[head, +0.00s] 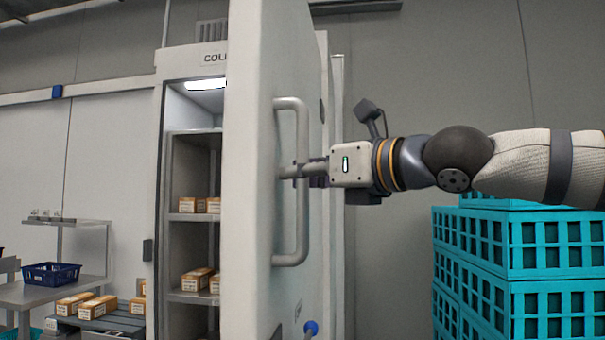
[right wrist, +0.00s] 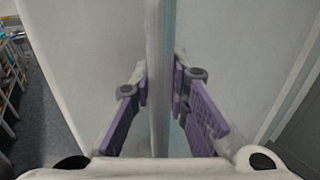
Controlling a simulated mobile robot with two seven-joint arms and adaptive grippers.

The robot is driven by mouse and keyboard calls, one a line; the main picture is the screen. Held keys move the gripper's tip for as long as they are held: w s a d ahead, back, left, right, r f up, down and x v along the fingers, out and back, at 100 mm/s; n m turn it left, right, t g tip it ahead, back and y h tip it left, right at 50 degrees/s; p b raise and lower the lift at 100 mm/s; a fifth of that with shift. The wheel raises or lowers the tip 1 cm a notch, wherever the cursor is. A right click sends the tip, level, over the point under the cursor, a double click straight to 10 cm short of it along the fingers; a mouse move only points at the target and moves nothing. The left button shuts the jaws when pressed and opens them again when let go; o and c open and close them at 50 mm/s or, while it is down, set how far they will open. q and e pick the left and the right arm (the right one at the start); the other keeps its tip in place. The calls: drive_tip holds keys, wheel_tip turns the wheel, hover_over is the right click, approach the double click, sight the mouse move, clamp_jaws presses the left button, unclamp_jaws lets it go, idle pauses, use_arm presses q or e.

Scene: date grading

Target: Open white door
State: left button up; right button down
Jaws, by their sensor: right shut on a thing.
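The white door (head: 250,190) stands swung open, seen nearly edge-on in the head view. Its long grey bar handle (head: 291,245) runs upright on the door's outer face. My right gripper (head: 292,172) comes in from the right and is shut on the handle at about mid-height. In the right wrist view the handle (right wrist: 158,80) runs up the middle, between the two purple-padded fingers (right wrist: 160,90). Left of the door, the lit inside of the cold cabinet (head: 195,110) shows shelves with brown boxes (head: 196,279). My left gripper is not in view.
Stacked turquoise crates (head: 520,240) stand at the right, below my right arm. At the left are a metal table (head: 50,294) with a dark blue basket (head: 52,274) and a low pallet with boxes (head: 92,305). A blue knob (head: 311,328) shows low by the door.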

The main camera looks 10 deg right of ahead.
drive_tip(key=shift+a+f, duration=0.2)
drive_tip(key=c, duration=1.9)
unclamp_jaws()
drive_tip(key=o, duration=0.4)
drive_tip(key=shift+s+r, duration=0.1)
drive_tip(key=shift+s, duration=0.05)
drive_tip(key=shift+c, duration=0.2)
drive_tip(key=shift+d, duration=0.1)
drive_tip(key=v, duration=1.2)
